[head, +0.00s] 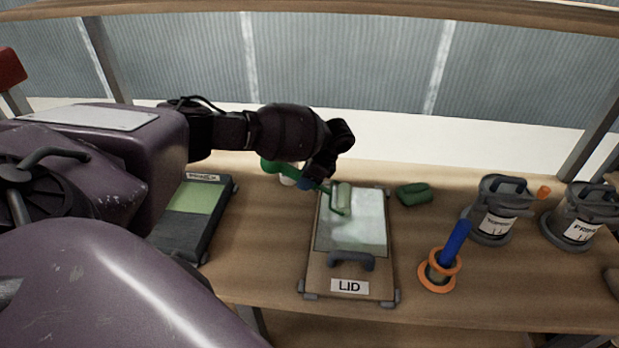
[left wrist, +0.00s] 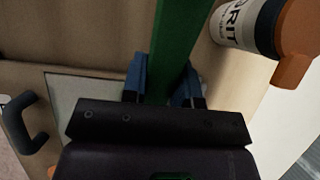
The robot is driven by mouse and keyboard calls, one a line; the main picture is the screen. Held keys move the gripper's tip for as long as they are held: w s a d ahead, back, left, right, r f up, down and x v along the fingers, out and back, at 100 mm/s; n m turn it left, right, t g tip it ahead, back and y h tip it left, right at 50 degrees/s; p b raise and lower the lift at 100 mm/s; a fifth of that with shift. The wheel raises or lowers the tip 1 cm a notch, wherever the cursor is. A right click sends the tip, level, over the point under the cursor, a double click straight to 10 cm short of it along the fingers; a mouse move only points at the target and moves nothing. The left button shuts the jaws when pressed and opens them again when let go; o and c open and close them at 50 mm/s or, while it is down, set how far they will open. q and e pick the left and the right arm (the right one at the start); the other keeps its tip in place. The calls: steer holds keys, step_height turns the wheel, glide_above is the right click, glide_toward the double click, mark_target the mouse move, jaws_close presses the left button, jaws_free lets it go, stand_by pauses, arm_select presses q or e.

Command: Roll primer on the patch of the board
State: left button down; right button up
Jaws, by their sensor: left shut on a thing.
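My left gripper (head: 312,182) is shut on the green handle of a paint roller. The roller's pale head (head: 342,198) is over the upper part of the patch on the board and looks to be on it or just above it; I cannot tell which. The board (head: 321,269) is brown, labelled "LID", with a dark handle at its near end. Its patch (head: 350,235) is pale grey-green. In the left wrist view, the green handle (left wrist: 178,45) runs between the blue fingertips (left wrist: 163,85). The paint tray (head: 195,198) with a light green surface lies left of the board. My right gripper is not in view.
A green block (head: 413,195) lies right of the board. A blue-handled tool (head: 454,243) stands in an orange-rimmed holder (head: 437,283). Two grey cans (head: 493,222) (head: 577,228) stand at the right.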

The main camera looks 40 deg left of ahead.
mark_target(292, 168)
arm_select(q)
steer(key=shift+s+a+r+p, duration=0.1)
steer(key=shift+s+a+p, duration=0.1)
steer(key=shift+a+p, duration=0.15)
steer(key=shift+s+a+p, duration=0.35)
steer(key=shift+a, duration=0.25)
steer(key=shift+s+a+p, duration=0.3)
steer(key=shift+s+a, duration=0.05)
steer(key=shift+a, duration=0.2)
steer(key=shift+s+a, duration=0.2)
steer(key=shift+a, duration=0.15)
steer(key=shift+s+a, duration=0.1)
steer(key=shift+a, duration=0.05)
steer(key=shift+r+p, duration=0.7)
steer(key=shift+p, duration=0.4)
steer(key=shift+f, duration=0.1)
